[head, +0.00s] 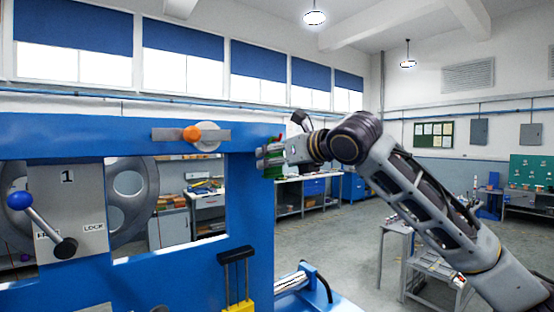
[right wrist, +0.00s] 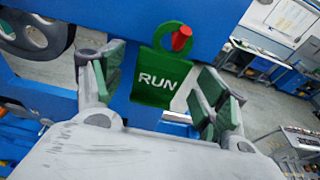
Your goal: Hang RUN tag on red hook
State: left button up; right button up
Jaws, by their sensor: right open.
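The green RUN tag (right wrist: 157,78) hangs on the blue frame in the right wrist view. The red hook (right wrist: 181,39) shows inside the tag's top ring, and the ring looks to be around it. In the head view, the tag (head: 272,171) is a small green patch at the frame's right post, mostly hidden by my gripper. My right gripper (right wrist: 163,70) is open, with its green-padded fingers on either side of the tag and gaps between. It also shows in the head view (head: 266,153), beside the post. My left gripper is not in view.
The blue frame (head: 250,230) fills the left, with a grey bar and orange knob (head: 192,134) on its top beam. A blue-ball lever (head: 20,201) and a black-handled yellow part (head: 238,280) are on it.

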jog(key=v, duration=1.1)
jog(key=shift+s, duration=0.15)
jog(key=shift+d, duration=0.15)
